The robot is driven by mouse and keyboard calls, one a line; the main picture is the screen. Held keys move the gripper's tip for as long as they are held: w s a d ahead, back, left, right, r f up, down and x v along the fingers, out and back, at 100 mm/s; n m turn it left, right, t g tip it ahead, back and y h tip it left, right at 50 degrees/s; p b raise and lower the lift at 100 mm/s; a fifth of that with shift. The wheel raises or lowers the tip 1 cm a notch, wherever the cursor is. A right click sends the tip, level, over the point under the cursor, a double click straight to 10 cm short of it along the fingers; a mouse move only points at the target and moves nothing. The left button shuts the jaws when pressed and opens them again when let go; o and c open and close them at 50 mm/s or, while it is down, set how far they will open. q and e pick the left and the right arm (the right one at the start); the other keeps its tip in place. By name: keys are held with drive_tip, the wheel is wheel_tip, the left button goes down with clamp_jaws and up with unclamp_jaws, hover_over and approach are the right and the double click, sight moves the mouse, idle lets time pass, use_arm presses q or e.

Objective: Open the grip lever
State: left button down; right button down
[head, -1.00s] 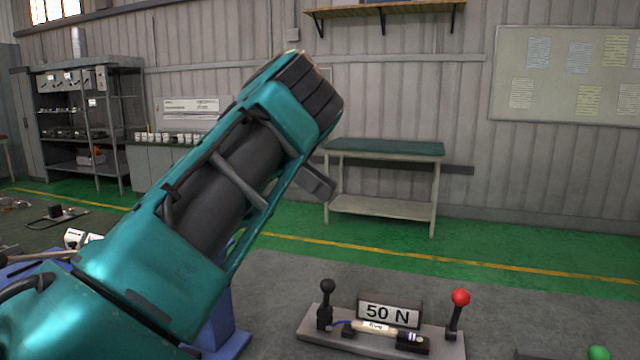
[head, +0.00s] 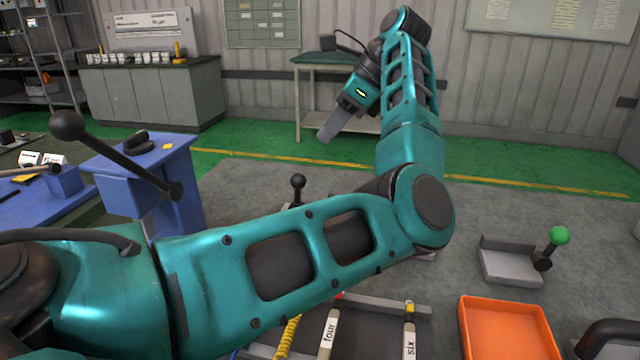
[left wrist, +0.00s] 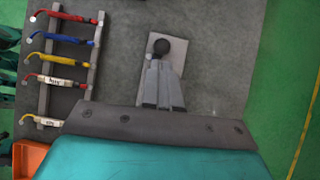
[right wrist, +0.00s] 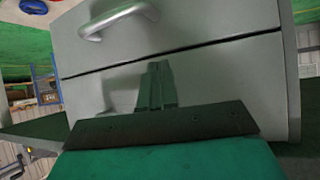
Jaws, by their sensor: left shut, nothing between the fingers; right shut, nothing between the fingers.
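The black-knobbed lever (head: 297,182) stands behind my left arm in the head view. The plate's other end and the red-knobbed lever are hidden. My left gripper (head: 328,130) is shut and empty, angled downward from the raised forearm; it also shows in the left wrist view (left wrist: 163,62). My right gripper (right wrist: 158,66) is shut and empty, in front of a grey drawer front (right wrist: 215,75).
A rack (head: 372,303) with labelled handles and an orange tray (head: 507,328) lie at the near side. A green-knobbed lever (head: 559,236) stands on a grey block at right. A blue stand (head: 180,190) is at left. Grey floor is clear behind the levers.

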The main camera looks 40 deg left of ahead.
use_arm(q)
drive_tip(key=w+d+f+m+y+b, duration=0.1)
drive_tip(key=w+d+f+m+y, duration=0.2)
drive_tip(key=d, duration=0.7)
drive_tip(key=y, duration=0.2)
approach(298, 190)
drive_tip(key=f, duration=0.1)
drive_tip(key=shift+s+a+f+p, duration=0.15)
drive_tip(key=shift+a, duration=0.5)
drive_tip(key=shift+s+a+f+p, duration=0.1)
drive_tip(key=shift+a+f, duration=0.05)
drive_tip(key=shift+a, duration=0.55)
drive_tip(key=shift+s+a+f+p, duration=0.15)
drive_tip(key=shift+a+f, duration=0.05)
drive_tip(key=shift+a, duration=0.45)
drive_tip(key=shift+a, duration=0.1)
